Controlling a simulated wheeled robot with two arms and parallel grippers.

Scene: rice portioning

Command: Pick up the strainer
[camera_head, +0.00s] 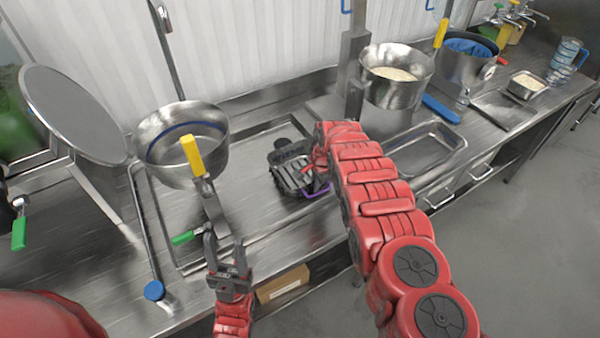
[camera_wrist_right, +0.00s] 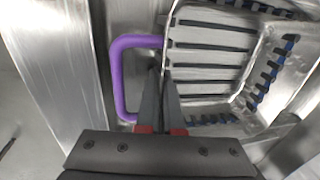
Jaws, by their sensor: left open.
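The strainer, a slotted metal basket (camera_head: 293,172) with a purple loop handle (camera_head: 318,192), sits in the shallow sink area at the middle of the counter. In the right wrist view the basket (camera_wrist_right: 208,58) fills the upper right, with its purple handle (camera_wrist_right: 117,80) on the left. My right gripper (camera_wrist_right: 160,75) is over the handle loop beside the basket's rim. Its fingers are close together and cover part of the handle; a grip on it cannot be made out. My left gripper (camera_head: 226,250) is open and empty near the counter's front edge, left of the strainer.
A large metal bowl (camera_head: 160,150) stands left of the strainer, with a yellow-handled tool (camera_head: 192,155) in front of it. A pot of rice (camera_head: 397,95) and an empty metal tray (camera_head: 425,148) are to the right. A green handle (camera_head: 185,238) lies near my left gripper.

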